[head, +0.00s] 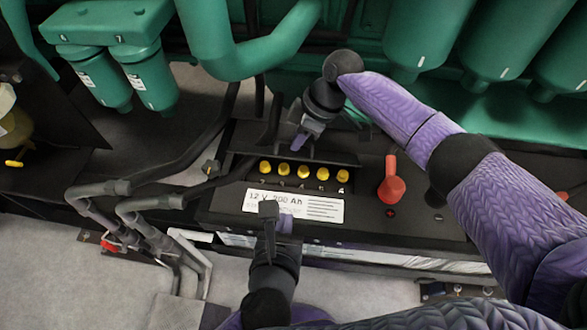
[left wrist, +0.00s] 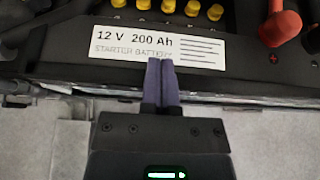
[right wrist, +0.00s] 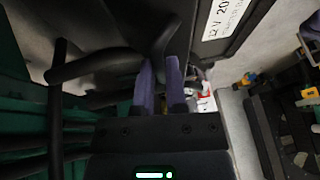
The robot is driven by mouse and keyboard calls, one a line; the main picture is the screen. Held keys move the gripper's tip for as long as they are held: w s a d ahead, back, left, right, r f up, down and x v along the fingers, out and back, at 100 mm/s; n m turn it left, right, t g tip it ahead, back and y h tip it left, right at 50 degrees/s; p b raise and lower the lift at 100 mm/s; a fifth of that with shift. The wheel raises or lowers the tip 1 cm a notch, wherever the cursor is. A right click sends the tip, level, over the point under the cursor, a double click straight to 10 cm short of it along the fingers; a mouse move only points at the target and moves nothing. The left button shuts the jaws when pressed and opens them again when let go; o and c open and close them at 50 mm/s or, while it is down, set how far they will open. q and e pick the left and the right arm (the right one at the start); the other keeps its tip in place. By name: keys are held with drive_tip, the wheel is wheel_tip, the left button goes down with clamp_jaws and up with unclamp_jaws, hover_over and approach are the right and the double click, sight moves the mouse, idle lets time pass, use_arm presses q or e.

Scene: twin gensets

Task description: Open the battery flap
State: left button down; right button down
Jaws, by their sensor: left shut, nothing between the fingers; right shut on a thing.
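The black starter battery (head: 370,228) carries a white "12 V 200 Ah" label (head: 325,208), also in the left wrist view (left wrist: 158,48). Its battery flap (head: 335,156) stands raised behind a row of yellow caps (head: 303,173), which are exposed. My right gripper (head: 300,142) comes down from behind and is shut at the flap's upper edge; the exact contact is hard to see. In the right wrist view its fingers (right wrist: 160,85) close on a dark part. My left gripper (head: 285,224) is shut and empty at the battery's front, just below the label.
A red terminal cap (head: 391,186) stands right of the yellow caps. Thick dark hoses (head: 165,178) run along the left. Green engine pipes and canisters (head: 490,35) crowd the back.

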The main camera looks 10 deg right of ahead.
sight(291, 202)
use_arm(q)
drive_tip(key=x, duration=0.8)
drive_tip(key=shift+w+d+f, duration=0.1)
drive_tip(key=shift+w, duration=0.2)
use_arm(e)
drive_tip(key=shift+d+f, duration=0.15)
use_arm(q)
drive_tip(key=w, duration=0.1)
drive_tip(key=w+d+r, duration=0.1)
drive_tip(key=w, duration=0.1)
drive_tip(key=shift+r, duration=0.35)
drive_tip(key=shift+w+r, duration=0.2)
drive_tip(key=shift+r, duration=0.15)
drive_tip(key=shift+w+r, duration=0.1)
